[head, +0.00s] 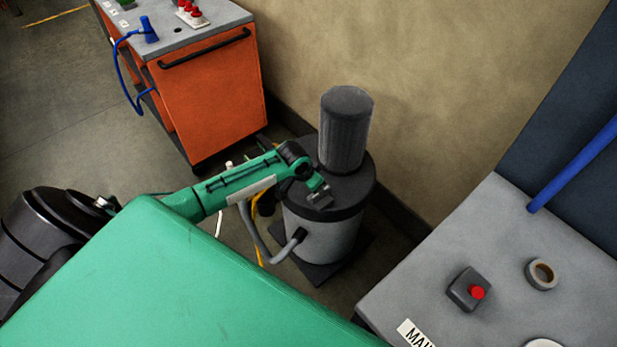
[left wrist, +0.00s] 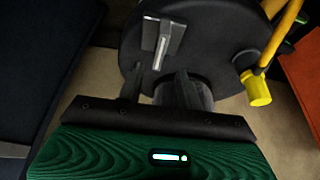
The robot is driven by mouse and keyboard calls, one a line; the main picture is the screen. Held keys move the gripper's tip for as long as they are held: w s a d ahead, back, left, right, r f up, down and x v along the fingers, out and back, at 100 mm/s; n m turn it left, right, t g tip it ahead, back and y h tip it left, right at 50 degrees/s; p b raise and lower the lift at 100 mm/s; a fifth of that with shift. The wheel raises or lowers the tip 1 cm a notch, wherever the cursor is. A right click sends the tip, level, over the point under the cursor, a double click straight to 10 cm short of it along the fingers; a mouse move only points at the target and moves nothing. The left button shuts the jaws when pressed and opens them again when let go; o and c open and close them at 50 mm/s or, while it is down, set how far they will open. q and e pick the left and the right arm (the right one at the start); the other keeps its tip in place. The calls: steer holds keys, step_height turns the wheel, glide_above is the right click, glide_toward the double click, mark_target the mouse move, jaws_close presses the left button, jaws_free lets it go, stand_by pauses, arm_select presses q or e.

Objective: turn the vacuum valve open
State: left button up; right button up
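The vacuum unit is a grey drum (head: 325,238) with a dark lid and a dark ribbed cylinder (head: 345,128) on top. It stands on the floor by the wall. In the left wrist view its round lid (left wrist: 205,30) carries a grey block with a pale bar (left wrist: 162,45), which looks like the valve handle; how far it is turned is unclear. My left gripper (head: 319,190) is over the lid. In the left wrist view its dark fingers (left wrist: 158,88) are apart, pointing toward the handle, with nothing seen between them. My right gripper is not in view.
An orange cart (head: 210,95) stands behind the vacuum. A grey bench (head: 450,260) at right holds a red button box (head: 467,289) and a tape roll (head: 541,274). A grey hose joins the drum. A yellow fitting (left wrist: 257,88) sits beside the lid.

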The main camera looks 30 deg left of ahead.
arm_select(q)
steer(key=shift+v, duration=2.95)
